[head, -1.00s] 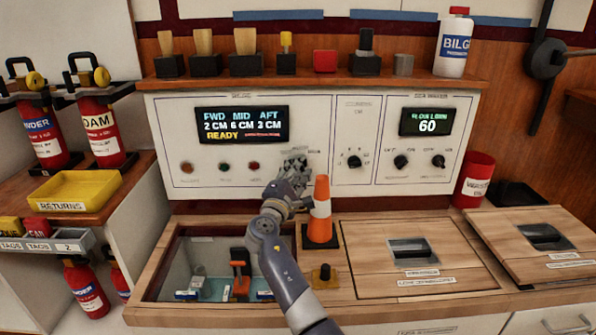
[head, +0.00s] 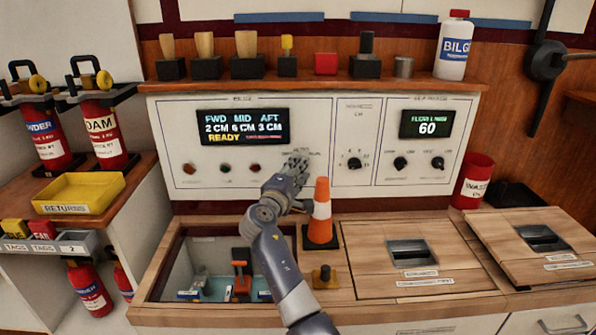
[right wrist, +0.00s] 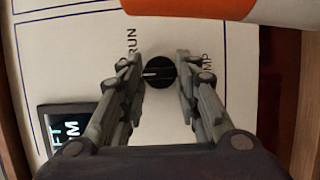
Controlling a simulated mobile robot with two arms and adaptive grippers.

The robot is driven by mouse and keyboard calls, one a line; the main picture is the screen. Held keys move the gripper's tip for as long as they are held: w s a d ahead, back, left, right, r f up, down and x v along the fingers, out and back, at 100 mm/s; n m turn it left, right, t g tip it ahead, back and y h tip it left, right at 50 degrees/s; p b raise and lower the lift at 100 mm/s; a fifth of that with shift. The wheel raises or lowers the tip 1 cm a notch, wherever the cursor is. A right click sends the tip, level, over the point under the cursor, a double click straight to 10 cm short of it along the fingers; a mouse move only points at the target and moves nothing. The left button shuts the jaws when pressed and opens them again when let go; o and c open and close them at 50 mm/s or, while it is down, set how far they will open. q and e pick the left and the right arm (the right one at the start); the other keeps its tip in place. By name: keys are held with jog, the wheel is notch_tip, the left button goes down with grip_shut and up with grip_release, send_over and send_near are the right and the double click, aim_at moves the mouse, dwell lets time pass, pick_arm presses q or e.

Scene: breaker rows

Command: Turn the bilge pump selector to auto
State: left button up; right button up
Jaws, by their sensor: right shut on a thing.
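The bilge panel (head: 180,160) on the back wall has a display (head: 243,126) reading FWD 2 CM, MID 6 CM, AFT 3 CM and READY. My right gripper (head: 298,160) is at the right end of this panel and hides the selector there in the head view. In the right wrist view the selector is a round black knob (right wrist: 158,72) with a white pointer mark towards picture left. Lettering beside the knob is partly covered; "RUN" shows at left. My left gripper is out of view.
An orange and white cone (head: 321,212) stands close to my right forearm. An open bin (head: 215,262) lies below the panel. Other knobs (head: 354,163) sit further right. A shelf (head: 310,80) with several items runs above.

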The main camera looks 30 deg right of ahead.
jog(key=o, duration=1.1)
jog(key=shift+c, duration=0.2)
jog(key=v, duration=0.7)
jog(key=shift+s+a, duration=0.15)
jog(key=shift+s, duration=0.05)
